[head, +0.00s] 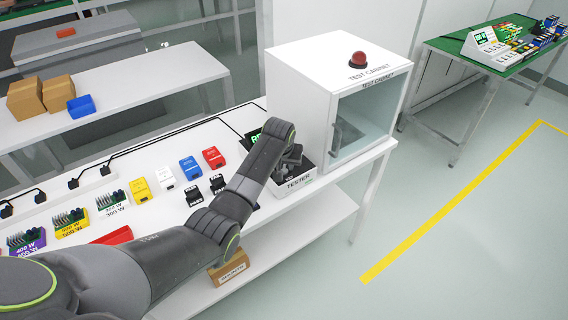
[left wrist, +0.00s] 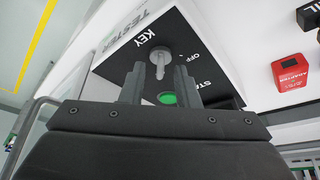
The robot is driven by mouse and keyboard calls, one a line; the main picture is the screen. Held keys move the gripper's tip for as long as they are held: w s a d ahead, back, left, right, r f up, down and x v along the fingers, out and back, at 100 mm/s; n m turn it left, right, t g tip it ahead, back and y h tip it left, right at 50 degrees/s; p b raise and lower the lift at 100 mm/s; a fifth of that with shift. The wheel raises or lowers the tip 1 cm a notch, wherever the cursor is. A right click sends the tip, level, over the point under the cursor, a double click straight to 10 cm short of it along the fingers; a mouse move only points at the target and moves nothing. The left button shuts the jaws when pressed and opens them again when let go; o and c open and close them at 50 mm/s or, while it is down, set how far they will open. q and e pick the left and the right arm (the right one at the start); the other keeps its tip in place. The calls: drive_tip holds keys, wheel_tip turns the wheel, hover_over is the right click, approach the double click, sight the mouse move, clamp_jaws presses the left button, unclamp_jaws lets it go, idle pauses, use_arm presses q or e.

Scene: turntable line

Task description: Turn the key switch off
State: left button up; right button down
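The tester (head: 296,186) is a white box with a dark top panel at the end of the bench, beside the test cabinet. In the left wrist view its panel (left wrist: 205,55) carries a silver key switch (left wrist: 159,56) between the labels KEY and OFF. A green start button (left wrist: 167,98) sits below the key in that picture. My left gripper (left wrist: 158,80) is open, with one finger on each side of the key and gaps showing. In the head view the left gripper (head: 291,160) is over the tester, and the arm hides much of the panel. My right gripper is out of view.
The white test cabinet (head: 310,75) with a red dome lamp (head: 358,60) stands close behind the tester. Red (head: 213,158), blue (head: 190,167) and yellow (head: 140,190) blocks lie on the bench left of my arm. The floor at right is clear.

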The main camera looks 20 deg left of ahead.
use_arm(q)
clamp_jaws()
